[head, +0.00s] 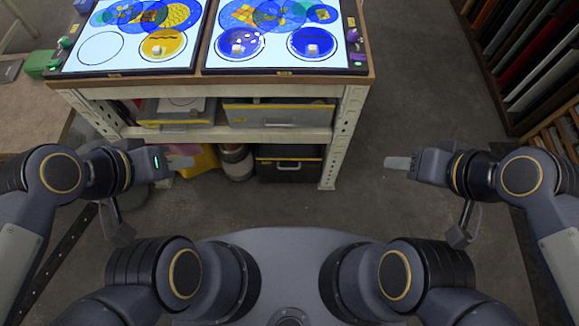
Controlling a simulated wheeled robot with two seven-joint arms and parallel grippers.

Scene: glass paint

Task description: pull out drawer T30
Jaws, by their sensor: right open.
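Under the light table (205,82) are a left drawer (172,120) and a wider right drawer (278,122), both grey with yellow trim. I cannot read a T30 label on either one. Both look pushed in under the top. My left gripper (181,162) hangs in front of and below the left drawer, pointing right, apart from it; its fingers are seen edge-on, so I cannot tell its opening. My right gripper (397,162) is open and empty over the floor, right of the table leg, pointing left.
A black case (288,168), a metal canister (236,162) and a yellow container (203,160) stand under the table. Two lit panels with blue and yellow discs lie on top. A rack of coloured sheets (520,60) stands at right. Floor between is clear.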

